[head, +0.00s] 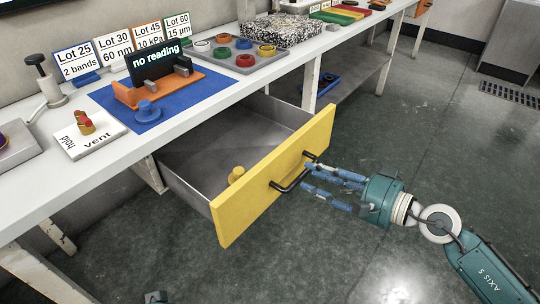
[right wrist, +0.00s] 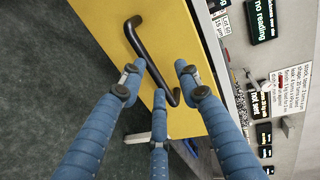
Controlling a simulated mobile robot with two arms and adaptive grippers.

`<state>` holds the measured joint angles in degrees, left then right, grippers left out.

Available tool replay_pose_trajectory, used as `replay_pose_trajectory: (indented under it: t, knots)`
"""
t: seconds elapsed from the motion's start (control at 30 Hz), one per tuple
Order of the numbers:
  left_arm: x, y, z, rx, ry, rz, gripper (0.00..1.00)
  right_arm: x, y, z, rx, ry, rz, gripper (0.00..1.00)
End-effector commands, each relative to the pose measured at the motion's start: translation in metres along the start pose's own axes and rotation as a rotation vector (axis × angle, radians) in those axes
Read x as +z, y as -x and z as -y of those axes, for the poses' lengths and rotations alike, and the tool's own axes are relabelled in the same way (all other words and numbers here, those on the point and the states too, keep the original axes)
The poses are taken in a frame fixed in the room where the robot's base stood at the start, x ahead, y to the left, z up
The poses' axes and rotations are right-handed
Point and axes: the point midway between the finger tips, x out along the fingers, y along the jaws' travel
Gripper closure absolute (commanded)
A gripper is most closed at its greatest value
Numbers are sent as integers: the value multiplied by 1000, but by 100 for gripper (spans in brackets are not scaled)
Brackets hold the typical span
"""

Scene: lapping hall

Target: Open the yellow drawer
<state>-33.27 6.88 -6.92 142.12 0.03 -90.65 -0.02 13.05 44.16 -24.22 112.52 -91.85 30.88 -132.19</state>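The yellow drawer (head: 262,190) stands pulled well out from under the white bench in the head view.
The bench top (head: 215,95) carries a blue mat (head: 120,110) with an orange gauge stand (head: 165,85), a hold/vent plate (head: 88,135), lot cards and a grey tray of coloured rings (head: 238,46). Bench legs stand below. The floor (head: 400,130) in front of the drawer is clear.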

Motion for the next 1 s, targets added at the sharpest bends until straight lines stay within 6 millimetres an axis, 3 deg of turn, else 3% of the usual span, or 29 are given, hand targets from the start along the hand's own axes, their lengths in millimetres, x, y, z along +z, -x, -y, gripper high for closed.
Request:
replay_pose_trajectory:
  t: [0.53,0.7,1.0]
  knots:
    - [-3,6,1,-1,1,-2,60,2,-91,0,-2,-7,4,67]
    - [-3,6,1,-1,1,-2,60,3,-103,-1,0,-7,5,67]
    - [-3,6,1,-1,1,-2,60,3,-105,-1,1,-6,5,67]
